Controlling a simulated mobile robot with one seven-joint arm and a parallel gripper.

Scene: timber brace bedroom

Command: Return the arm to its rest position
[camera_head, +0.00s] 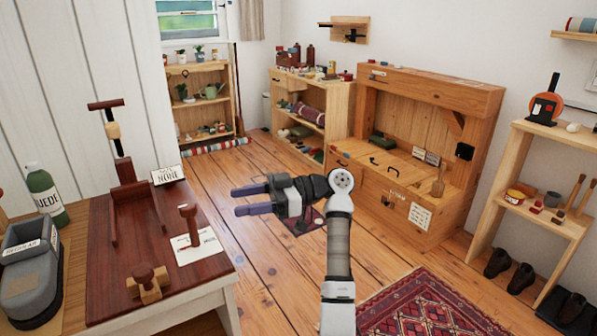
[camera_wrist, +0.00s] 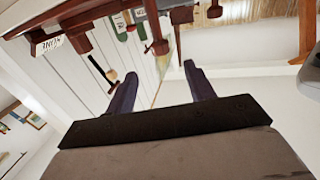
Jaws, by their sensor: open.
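My gripper (camera_head: 252,199) is stretched out over the floor, right of the dark red table. Its two purple-grey fingers point left and stand apart with nothing between them. In the wrist view my gripper (camera_wrist: 157,88) also shows its fingers spread and empty, and the picture is tilted upside down. My arm rises from the bottom of the head view and bends at the wrist joint. A small dark item on the floor is partly hidden behind my gripper.
A wooden bench cabinet (camera_head: 390,199) stands behind at right. A patterned rug (camera_head: 430,305) lies at lower right. Wooden floor (camera_head: 230,165) is clear behind my gripper.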

